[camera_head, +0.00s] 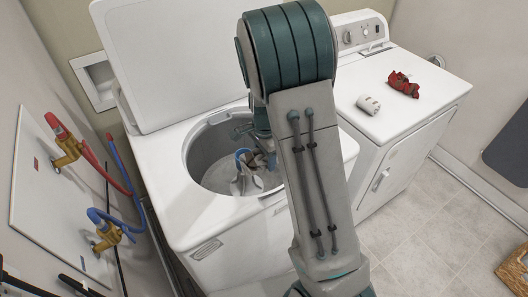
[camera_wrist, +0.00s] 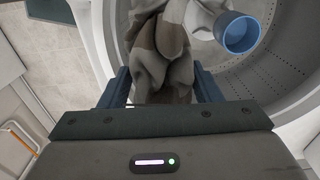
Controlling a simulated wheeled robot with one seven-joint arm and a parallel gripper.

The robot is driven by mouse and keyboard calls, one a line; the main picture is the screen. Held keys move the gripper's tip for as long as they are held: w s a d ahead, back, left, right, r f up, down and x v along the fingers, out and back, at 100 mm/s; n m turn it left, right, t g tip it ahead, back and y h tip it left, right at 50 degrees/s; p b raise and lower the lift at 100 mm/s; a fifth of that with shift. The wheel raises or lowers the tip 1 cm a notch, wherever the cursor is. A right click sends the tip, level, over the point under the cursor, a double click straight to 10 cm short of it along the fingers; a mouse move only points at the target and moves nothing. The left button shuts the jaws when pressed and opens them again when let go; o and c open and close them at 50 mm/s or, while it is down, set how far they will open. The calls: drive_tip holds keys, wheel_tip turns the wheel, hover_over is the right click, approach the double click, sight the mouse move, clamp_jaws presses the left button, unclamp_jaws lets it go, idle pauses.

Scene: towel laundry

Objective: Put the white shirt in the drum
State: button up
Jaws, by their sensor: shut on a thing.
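The white shirt (camera_wrist: 165,75), a crumpled pale grey-white cloth with brownish shading, is pinched between the fingers of my gripper (camera_wrist: 165,90) in the wrist view. In the head view my gripper (camera_head: 260,142) is over the drum opening, and a small part of the shirt (camera_head: 257,160) shows below it, close to the agitator's blue cap (camera_head: 243,155). The drum (camera_head: 208,165) is a grey metal tub in the open top-loading washer; it also shows in the wrist view (camera_wrist: 285,70). I cannot tell whether the shirt touches the agitator. My arm hides part of the drum's right side.
The washer's lid (camera_head: 170,60) stands open at the back. A dryer (camera_head: 405,110) stands to the right, with a red cloth (camera_head: 403,84) and a white cup-like item (camera_head: 368,104) on top. Hoses and taps (camera_head: 75,152) are on the left wall. Tiled floor (camera_head: 425,220) is free at the right.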

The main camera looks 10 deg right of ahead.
wheel_tip(320, 180, down, 12)
drive_tip(key=b, duration=0.8)
drive_tip(key=shift+f+b, duration=0.25)
drive_tip(key=shift+b, duration=0.1)
drive_tip(key=o, duration=1.1)
drive_tip(key=shift+o, duration=0.2)
wheel_tip(320, 180, up, 12)
drive_tip(key=p, duration=0.9)
drive_tip(key=shift+p, duration=0.3)
drive_tip(key=shift+r, duration=0.15)
